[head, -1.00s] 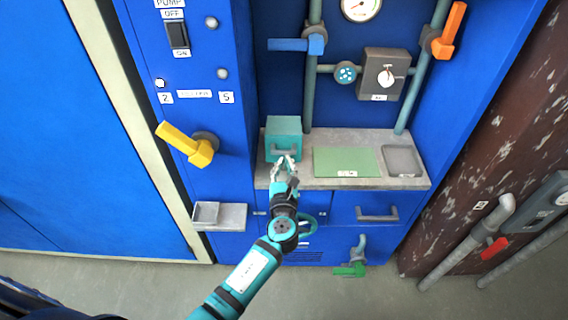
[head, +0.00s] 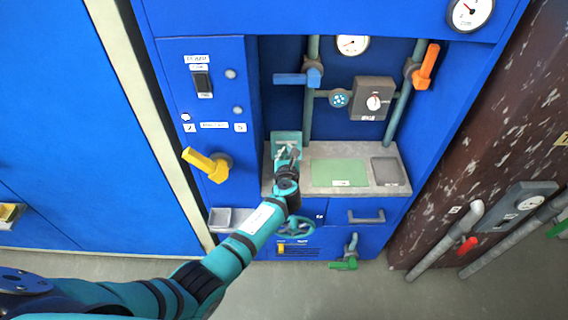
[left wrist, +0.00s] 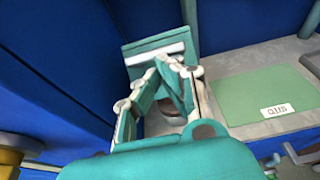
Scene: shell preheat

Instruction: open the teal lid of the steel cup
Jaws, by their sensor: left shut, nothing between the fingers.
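The teal lid (head: 287,137) is at the back left of the grey counter; in the left wrist view the lid (left wrist: 146,43) stands raised like a panel, with a pale handle bar across it. Below it the grey steel cup (left wrist: 156,126) shows partly, its mouth seemingly uncovered; my fingers hide much of it. My left gripper (head: 287,153) is shut and empty, right in front of the lid; its fingertips (left wrist: 168,66) show just below the handle bar. I cannot tell whether they touch the lid. My right gripper is not in view.
A green mat (head: 338,173) and a grey tray (head: 388,171) lie right of the cup on the counter (head: 318,150). A blue lever (head: 291,78) is on the pipe above. A yellow handle (head: 205,164) sticks out at the left. A small shelf (head: 225,220) is below it.

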